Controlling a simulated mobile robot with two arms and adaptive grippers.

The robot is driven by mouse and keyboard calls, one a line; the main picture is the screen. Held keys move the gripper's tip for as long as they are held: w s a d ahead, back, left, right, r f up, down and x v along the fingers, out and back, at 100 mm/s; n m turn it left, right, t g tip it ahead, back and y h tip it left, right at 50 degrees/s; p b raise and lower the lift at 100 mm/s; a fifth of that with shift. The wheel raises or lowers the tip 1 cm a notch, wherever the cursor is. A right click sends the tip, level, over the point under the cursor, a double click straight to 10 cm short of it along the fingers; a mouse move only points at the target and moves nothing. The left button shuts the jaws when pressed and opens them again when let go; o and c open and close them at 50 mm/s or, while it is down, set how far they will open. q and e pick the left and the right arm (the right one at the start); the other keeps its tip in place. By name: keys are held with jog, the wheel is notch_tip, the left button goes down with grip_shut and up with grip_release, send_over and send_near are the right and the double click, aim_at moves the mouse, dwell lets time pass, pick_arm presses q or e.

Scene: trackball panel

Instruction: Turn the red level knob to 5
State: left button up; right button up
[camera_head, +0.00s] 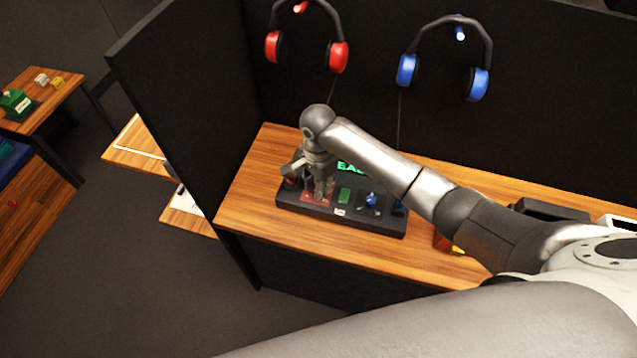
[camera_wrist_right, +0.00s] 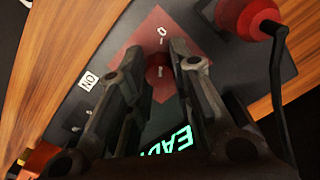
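The dark panel (camera_head: 371,217) stands on the wooden counter. Its red square patch (camera_wrist_right: 195,25) carries the dark red knob (camera_wrist_right: 158,73), which shows between my right fingers in the wrist view. A white mark like a 0 is beside the knob; the other scale marks are hidden by the fingers. My right gripper (camera_head: 322,192) points down over the red patch, and also shows in the wrist view (camera_wrist_right: 157,53). Its fingers are apart, one on each side of the knob, with a narrow gap visible. The knob is hidden in the head view. My left gripper is not in view.
A red rounded part (camera_wrist_right: 245,15) with a dark cable is close by. Red headphones (camera_head: 338,57) and blue headphones (camera_head: 406,70) hang on the dark wall behind.

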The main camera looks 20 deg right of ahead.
grip_shut()
